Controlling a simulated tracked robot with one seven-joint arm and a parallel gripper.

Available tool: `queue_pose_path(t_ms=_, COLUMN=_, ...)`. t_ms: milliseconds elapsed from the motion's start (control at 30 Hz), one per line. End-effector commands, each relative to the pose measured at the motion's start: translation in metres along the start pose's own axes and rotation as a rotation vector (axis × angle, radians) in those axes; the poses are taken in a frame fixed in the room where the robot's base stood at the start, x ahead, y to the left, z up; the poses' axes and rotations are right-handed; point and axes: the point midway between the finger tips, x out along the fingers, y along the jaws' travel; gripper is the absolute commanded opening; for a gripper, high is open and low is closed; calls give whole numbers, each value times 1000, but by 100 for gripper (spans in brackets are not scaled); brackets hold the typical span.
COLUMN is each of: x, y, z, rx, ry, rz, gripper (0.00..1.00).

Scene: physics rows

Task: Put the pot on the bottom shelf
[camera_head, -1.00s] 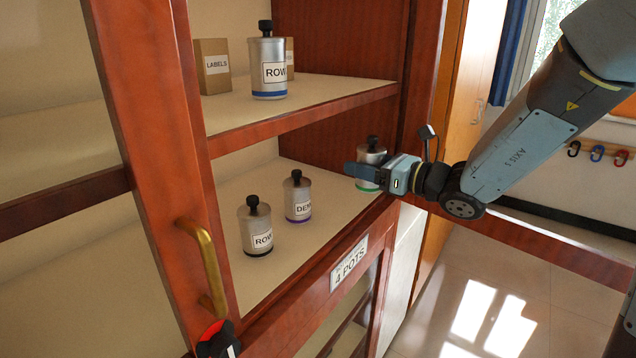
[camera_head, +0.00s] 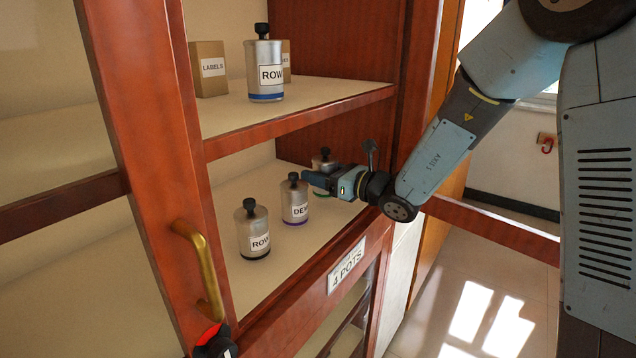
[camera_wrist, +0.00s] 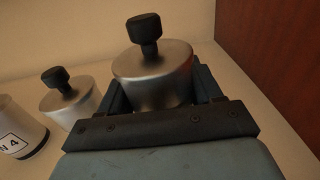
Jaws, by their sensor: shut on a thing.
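A silver pot with a black knob and a green band (camera_head: 323,163) is held at the right end of the lower visible shelf (camera_head: 292,256). My gripper (camera_head: 318,183) reaches in from the right and is shut on it. In the wrist view the held pot (camera_wrist: 153,80) is upright between the two fingers. I cannot tell whether its base touches the shelf. The gripper hides part of its body. Left of it stand a purple-banded pot with a label starting "DE" (camera_head: 294,203) and a black-banded "ROW" pot (camera_head: 252,232).
The upper shelf (camera_head: 330,97) bears a blue-banded "ROW" pot (camera_head: 264,70) and a "LABELS" box (camera_head: 208,70). A red-brown post with a brass handle (camera_head: 205,270) stands at left. A "4 POTS" sign (camera_head: 346,264) is on the shelf front. Bare shelf lies behind the pots.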

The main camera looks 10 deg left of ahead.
Motion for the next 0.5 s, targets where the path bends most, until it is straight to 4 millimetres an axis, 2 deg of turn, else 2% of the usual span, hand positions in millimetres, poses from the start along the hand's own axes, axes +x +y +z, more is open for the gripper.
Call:
queue_pose_path(t_ms=100, x=0, y=0, z=-18, rx=2, ry=2, rz=1, gripper=22)
queue_pose_path(t_ms=200, x=4, y=0, z=-25, rx=1, ry=1, rz=2, gripper=22)
queue_pose_path(t_ms=500, x=4, y=0, z=-26, rx=0, ry=0, rz=0, gripper=22)
